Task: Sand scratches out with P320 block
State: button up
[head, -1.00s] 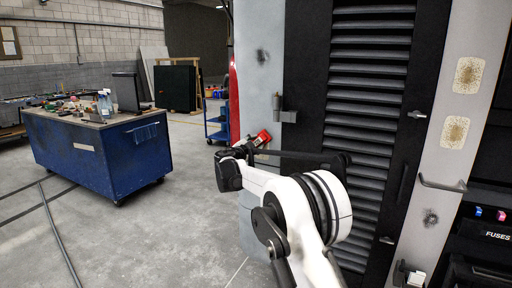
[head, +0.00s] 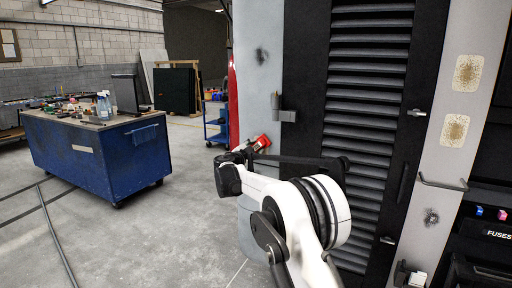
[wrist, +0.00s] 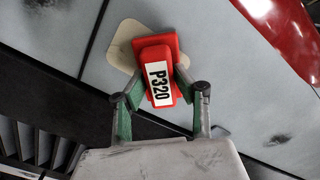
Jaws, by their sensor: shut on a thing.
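The red sanding block labelled P320 (wrist: 158,78) is held between the green fingers of my gripper (wrist: 160,95), which are shut on it. The block overlaps a beige rounded patch (wrist: 122,45) on the grey panel (wrist: 225,70); I cannot tell whether it touches. In the head view, the block (head: 262,142) shows red beside the lower left part of the coach's panel, and my arm hides most of the gripper. A dark scratch mark (head: 261,55) is higher on the same panel. Another dark scuff (head: 431,216) is on the pale right-hand pillar.
Two beige speckled patches (head: 467,73) (head: 454,130) are on the right pillar. A grey latch (head: 284,112) juts out above the block, beside the black louvred panel (head: 368,100). A handle (head: 442,183) sticks out at right. A blue workbench (head: 100,155) stands left, with clear floor between.

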notch_tip(320, 180, down, 7)
jog(key=b, duration=0.4)
jog(key=shift+f, duration=0.15)
dwell(0.5)
jog(key=v, duration=0.6)
jog(key=shift+b, duration=0.45)
dwell(0.3)
jog(key=v, duration=0.3)
dwell(0.3)
dwell(0.4)
